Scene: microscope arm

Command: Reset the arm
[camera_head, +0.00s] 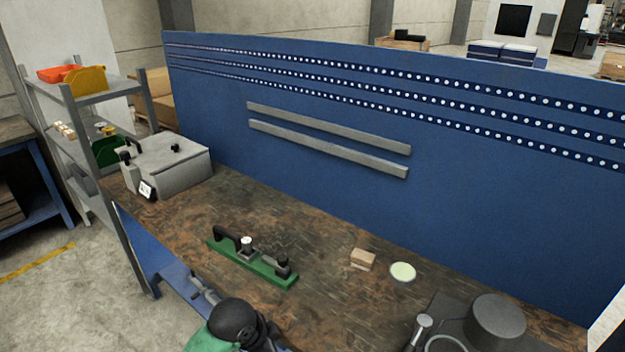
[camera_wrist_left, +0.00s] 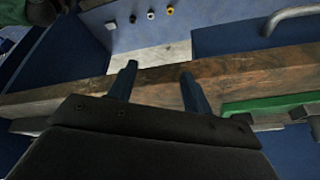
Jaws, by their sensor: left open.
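A fixture with a long green base (camera_head: 250,264) lies on the brown bench. A black curved arm-like part (camera_head: 226,234) rises at its left end, a silver-topped knob stands near its middle, and a black post (camera_head: 283,265) stands at its right end. The green base (camera_wrist_left: 275,104) also shows in the left wrist view, at the right. My left gripper (camera_wrist_left: 157,72) is open and empty, with its two fingers apart in front of the bench's edge. My right gripper is out of view.
A grey box (camera_head: 168,166) stands at the bench's left end. A wooden block (camera_head: 362,259) and a pale round disc (camera_head: 403,272) lie right of the fixture. A dark grey cylindrical item (camera_head: 496,322) is at bottom right. A blue panel (camera_head: 330,110) closes the back.

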